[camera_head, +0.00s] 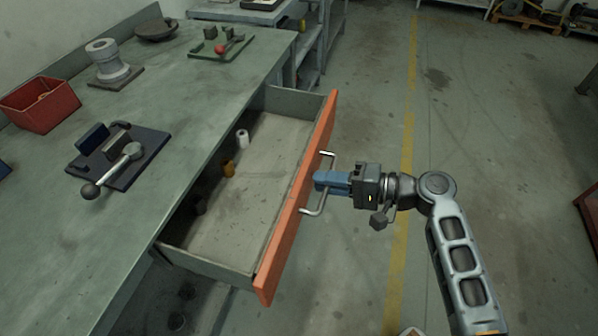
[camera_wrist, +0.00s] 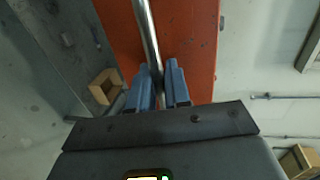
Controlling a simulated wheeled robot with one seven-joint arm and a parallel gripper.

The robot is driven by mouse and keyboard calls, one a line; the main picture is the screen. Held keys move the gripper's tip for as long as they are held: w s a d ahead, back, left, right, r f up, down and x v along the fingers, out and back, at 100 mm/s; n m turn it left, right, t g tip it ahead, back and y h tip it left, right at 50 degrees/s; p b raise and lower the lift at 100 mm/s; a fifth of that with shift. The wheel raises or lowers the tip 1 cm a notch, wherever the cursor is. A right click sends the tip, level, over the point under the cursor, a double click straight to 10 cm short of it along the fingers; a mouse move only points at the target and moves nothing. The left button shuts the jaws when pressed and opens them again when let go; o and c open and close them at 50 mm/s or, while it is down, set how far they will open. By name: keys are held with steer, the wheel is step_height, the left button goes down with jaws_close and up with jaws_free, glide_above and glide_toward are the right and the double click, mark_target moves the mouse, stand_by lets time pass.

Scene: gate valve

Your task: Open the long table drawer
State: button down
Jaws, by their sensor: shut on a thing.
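The long table drawer (camera_head: 232,190) is pulled well out of the green workbench (camera_head: 60,230), with its inside open to view. Its orange front (camera_head: 290,225) carries a silver bar handle (camera_head: 318,211). My gripper (camera_head: 318,181) is at the middle of the handle, on the outer side of the front. In the wrist view the blue fingers (camera_wrist: 161,88) are shut on the silver bar (camera_wrist: 147,35), with the orange front (camera_wrist: 195,45) behind them.
The bench top bears a red bin (camera_head: 40,104), a dark blue plate with a lever clamp (camera_head: 120,157), a grey flanged part (camera_head: 104,62), a dark dish (camera_head: 156,29) and a green plate with a red knob (camera_head: 221,47). Grey shelving (camera_head: 308,65) stands behind. The floor (camera_head: 480,110) to the right is clear.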

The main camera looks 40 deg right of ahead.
steer(key=shift+f+v, duration=0.2)
steer(key=shift+v, duration=0.7)
steer(key=shift+f+v, duration=0.2)
steer(key=shift+v, duration=0.75)
steer(key=shift+f+v, duration=0.2)
steer(key=shift+v, duration=0.7)
steer(key=shift+s, duration=0.1)
steer(key=c, duration=1.3)
jaws_free()
steer(key=shift+c, duration=0.2)
steer(key=v, duration=0.8)
